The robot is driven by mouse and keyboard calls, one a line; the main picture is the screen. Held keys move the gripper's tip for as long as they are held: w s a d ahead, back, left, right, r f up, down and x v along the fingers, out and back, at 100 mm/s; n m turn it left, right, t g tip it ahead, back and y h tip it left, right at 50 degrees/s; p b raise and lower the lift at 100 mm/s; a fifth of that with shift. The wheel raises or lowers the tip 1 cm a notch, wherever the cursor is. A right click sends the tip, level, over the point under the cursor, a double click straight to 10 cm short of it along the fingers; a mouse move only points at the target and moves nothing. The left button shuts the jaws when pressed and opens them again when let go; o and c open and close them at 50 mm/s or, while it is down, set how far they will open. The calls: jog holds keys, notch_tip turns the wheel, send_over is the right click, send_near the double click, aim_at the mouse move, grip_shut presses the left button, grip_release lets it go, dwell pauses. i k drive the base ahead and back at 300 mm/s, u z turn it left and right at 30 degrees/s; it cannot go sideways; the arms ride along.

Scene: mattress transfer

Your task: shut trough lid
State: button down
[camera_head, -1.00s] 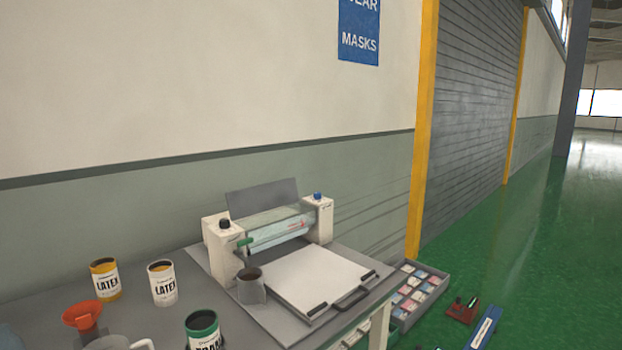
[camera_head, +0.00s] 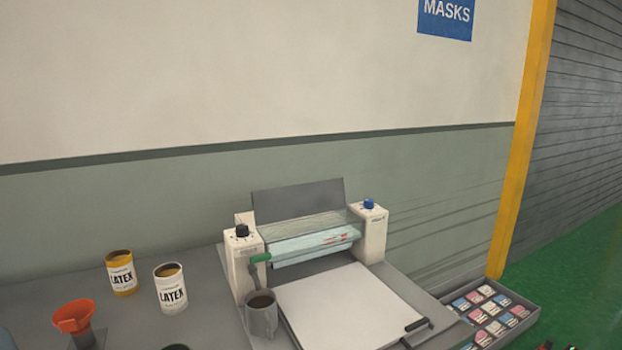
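A white coating machine (camera_head: 372,233) stands on the grey table against the wall. A flat grey panel (camera_head: 298,203), which looks like the trough lid, stands raised at the machine's back, leaning toward the wall. The inside of the trough is hidden. My gripper is not in view.
A grey mug (camera_head: 262,318) of dark liquid stands at the left edge of the machine's white bed (camera_head: 345,305). Yellow (camera_head: 120,280) and white (camera_head: 170,294) latex cans and an orange funnel (camera_head: 73,316) stand left. A tray of small packets (camera_head: 525,306) is at right.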

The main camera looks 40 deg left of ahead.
aim_at(279, 204)
jog(key=u, duration=0.25)
jog(key=i, duration=0.6)
jog(key=u, duration=1.1)
jog(key=i, duration=0.5)
jog(key=u, duration=0.55)
